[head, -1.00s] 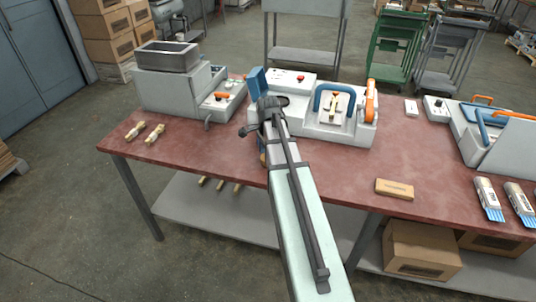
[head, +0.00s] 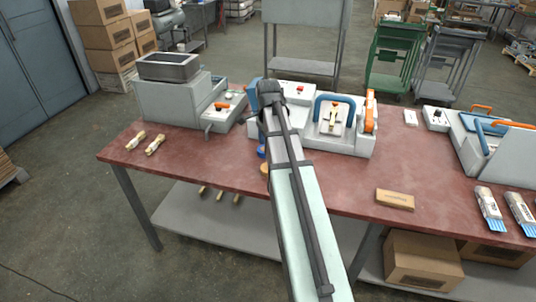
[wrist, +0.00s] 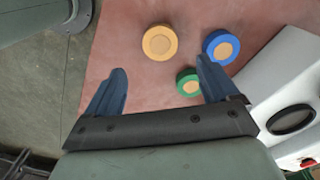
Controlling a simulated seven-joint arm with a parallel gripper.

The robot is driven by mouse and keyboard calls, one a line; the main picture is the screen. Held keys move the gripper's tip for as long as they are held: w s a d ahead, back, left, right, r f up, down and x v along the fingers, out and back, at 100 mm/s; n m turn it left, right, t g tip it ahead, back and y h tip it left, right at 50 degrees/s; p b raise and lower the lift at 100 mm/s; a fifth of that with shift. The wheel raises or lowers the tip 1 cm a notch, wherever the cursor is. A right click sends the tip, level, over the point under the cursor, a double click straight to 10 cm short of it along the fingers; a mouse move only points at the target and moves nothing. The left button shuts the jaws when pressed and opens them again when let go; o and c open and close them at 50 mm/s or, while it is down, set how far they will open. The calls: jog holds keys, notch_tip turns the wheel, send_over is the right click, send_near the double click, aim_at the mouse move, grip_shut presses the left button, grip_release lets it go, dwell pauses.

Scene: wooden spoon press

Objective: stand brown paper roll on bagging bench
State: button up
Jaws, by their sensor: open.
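A tan-brown roll (wrist: 160,42) with a paler round face stands on the red bench top (wrist: 115,40), just beyond my fingertips in the wrist view. Its edge also shows beside my arm in the head view (head: 264,168). A blue-rimmed roll (wrist: 218,47) is to its right, by my right finger, and a green-rimmed roll (wrist: 188,82) is nearer, between the fingers. My gripper (wrist: 163,72) is open and empty, its blue fingers apart above the bench. In the head view my arm hides the gripper. I cannot tell which bench is the bagging bench.
White press machines (head: 335,125) stand along the back of the red bench. Two spoon bundles (head: 145,142) lie at the left, a small cardboard block (head: 395,199) at the right front, and packed bundles (head: 489,208) farther right. Bare bench top lies between the rolls and the block.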

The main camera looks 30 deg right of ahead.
jog(key=shift+r, duration=1.55)
